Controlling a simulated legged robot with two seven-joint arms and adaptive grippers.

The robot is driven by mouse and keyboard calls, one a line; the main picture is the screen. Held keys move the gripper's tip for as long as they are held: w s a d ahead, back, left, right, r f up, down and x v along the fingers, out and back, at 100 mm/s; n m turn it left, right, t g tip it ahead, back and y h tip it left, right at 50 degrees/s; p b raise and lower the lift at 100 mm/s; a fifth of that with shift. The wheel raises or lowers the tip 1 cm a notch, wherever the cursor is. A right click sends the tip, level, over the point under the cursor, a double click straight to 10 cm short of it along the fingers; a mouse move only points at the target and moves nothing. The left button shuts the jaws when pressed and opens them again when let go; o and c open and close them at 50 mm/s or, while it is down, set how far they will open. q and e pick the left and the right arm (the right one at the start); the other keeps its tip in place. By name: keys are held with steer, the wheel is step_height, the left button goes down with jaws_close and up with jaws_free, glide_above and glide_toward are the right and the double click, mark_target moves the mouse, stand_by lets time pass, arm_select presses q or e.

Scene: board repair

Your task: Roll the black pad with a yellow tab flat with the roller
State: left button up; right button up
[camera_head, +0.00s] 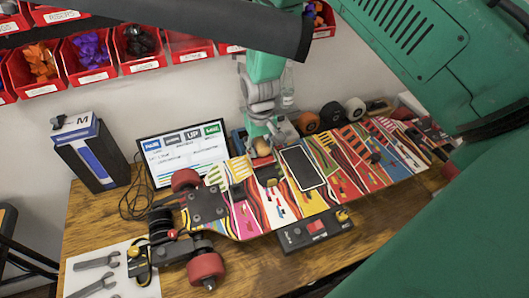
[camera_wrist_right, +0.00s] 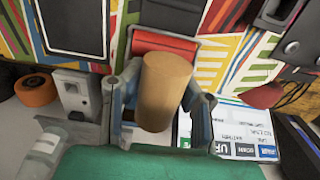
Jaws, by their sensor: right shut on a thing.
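The black pad with a yellow tab (camera_head: 268,175) lies on the colourful skateboard deck (camera_head: 226,216), left of the phone-like black slab (camera_head: 302,168). My right gripper (camera_head: 261,138) is above the deck, just behind the pad, and is shut on the roller's tan handle (camera_head: 263,147). In the right wrist view the handle (camera_wrist_right: 165,90) stands between the fingers of the gripper (camera_wrist_right: 160,98), with the red roller head (camera_wrist_right: 163,46) beyond it at the deck. Whether the roller touches the pad is hard to tell. My left gripper is not in view.
A tablet screen (camera_head: 182,155) stands behind the board, beside a blue-black box (camera_head: 96,158). A black module with a red button (camera_head: 315,229) lies in front of the deck. Wrenches (camera_head: 97,262) lie front left. Red bins (camera_head: 88,55) hang on the wall behind.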

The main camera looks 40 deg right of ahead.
mark_target(257, 139)
steer(key=shift+w+a+f, duration=0.15)
steer(key=shift+w+a, duration=0.1)
steer(key=shift+a, duration=0.1)
steer(key=shift+w+r+p, duration=0.15)
steer(key=shift+r+p, duration=0.35)
steer(key=shift+r, duration=0.15)
step_height(257, 139, up, 4)
steer(key=p, duration=0.2)
steer(key=shift+f+p, duration=0.15)
steer(key=shift+p, duration=0.25)
steer(key=shift+r, duration=0.4)
steer(key=shift+d+r+p, duration=0.3)
steer(key=shift+r, duration=0.45)
steer(key=shift+a, duration=0.2)
